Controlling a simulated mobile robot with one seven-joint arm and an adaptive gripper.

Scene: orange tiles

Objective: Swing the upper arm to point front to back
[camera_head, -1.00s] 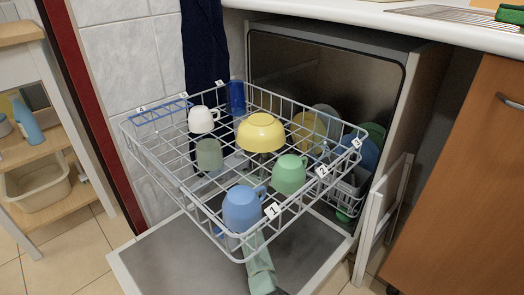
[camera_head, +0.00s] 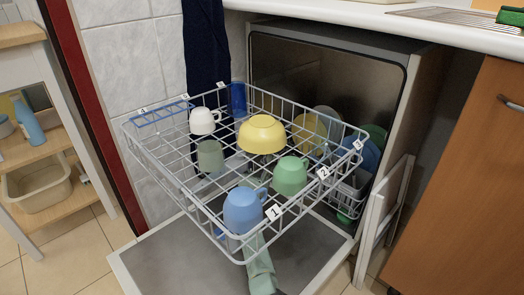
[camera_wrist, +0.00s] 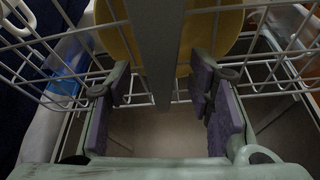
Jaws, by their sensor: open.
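A grey bar (camera_wrist: 158,40), apparently the upper spray arm, runs lengthwise down the middle of the wrist view, under the rack. My gripper (camera_wrist: 160,82) is open, with one purple-padded finger on each side of the bar. I see gaps between the pads and the bar. The wires of the pulled-out upper rack (camera_head: 133,150) and the yellow bowl (camera_wrist: 118,38) lie beyond the bar. In the head view, my pale green arm (camera_head: 262,272) reaches up under the rack, and the rack and dishes hide my gripper. The spray arm's direction is hard to read there.
The rack holds a yellow bowl (camera_head: 261,134), a blue mug (camera_head: 242,210), a green mug (camera_head: 290,176) and a white cup (camera_head: 202,121). The lowered dishwasher door (camera_head: 165,268) lies below. A lower basket with plates (camera_head: 368,155) stands inside. A wooden cabinet (camera_head: 460,190) is at right.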

